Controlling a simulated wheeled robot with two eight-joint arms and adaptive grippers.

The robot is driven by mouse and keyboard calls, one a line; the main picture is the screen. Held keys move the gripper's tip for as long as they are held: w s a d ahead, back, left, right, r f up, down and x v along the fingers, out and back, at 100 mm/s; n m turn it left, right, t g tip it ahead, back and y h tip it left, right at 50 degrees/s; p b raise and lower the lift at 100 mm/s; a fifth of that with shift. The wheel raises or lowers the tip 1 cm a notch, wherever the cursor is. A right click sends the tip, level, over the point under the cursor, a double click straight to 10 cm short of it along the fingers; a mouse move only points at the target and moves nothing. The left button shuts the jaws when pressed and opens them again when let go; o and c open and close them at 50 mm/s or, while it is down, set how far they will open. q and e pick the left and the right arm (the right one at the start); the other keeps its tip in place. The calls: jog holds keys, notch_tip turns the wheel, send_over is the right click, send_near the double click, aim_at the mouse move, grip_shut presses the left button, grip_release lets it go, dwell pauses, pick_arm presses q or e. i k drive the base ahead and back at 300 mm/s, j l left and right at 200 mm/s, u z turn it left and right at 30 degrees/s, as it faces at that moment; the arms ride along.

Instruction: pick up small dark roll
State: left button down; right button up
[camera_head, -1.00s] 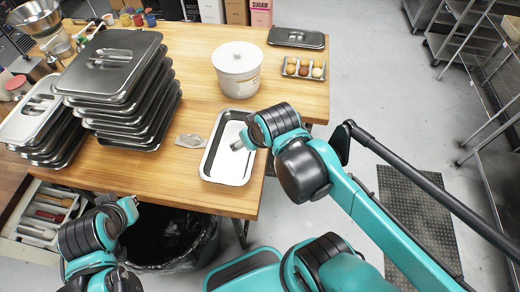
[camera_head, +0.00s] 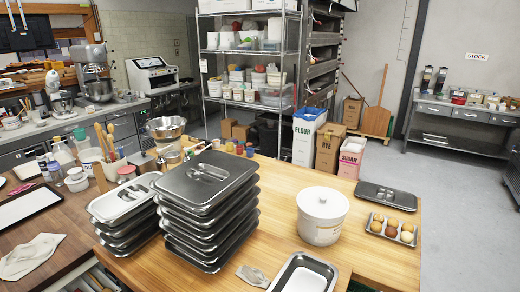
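The roll tray (camera_head: 370,235) sits near the right edge of the wooden table and holds several small rolls in two rows. The front middle roll (camera_head: 391,231) looks darker and browner than the pale ones beside it. It is small in the picture, so its exact shade is hard to tell. A shallow empty metal pan (camera_head: 275,283) with a pale inside lies at the front of the table, cut off by the lower edge. Neither of my grippers is in view.
A white lidded tub (camera_head: 322,216) stands left of the rolls. A dark metal lid (camera_head: 384,196) lies behind them. Tall stacks of lidded pans (camera_head: 206,205) fill the table's left part. Flour and sugar boxes (camera_head: 306,136) stand beyond the table.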

aim_at(391, 232)
jog(key=z, duration=1.25)
jog(key=i+l, duration=0.1)
jog(key=l, duration=0.25)
jog(key=i+l+z, duration=0.1)
jog(key=l, duration=0.25)
jog(key=i+l, duration=0.1)
jog(key=l, duration=0.25)
jog(key=i+l+u, duration=0.1)
jog(key=i+l, duration=0.15)
jog(key=i, duration=0.25)
jog(key=i+l+u, duration=0.1)
jog(key=i+l, duration=0.15)
jog(key=i, duration=0.25)
jog(key=i+l+u, duration=0.1)
jog(key=i+l, duration=0.2)
jog(key=i, duration=0.2)
jog(key=i+l+u, duration=0.1)
jog(key=i+l, duration=0.25)
jog(key=i, duration=0.1)
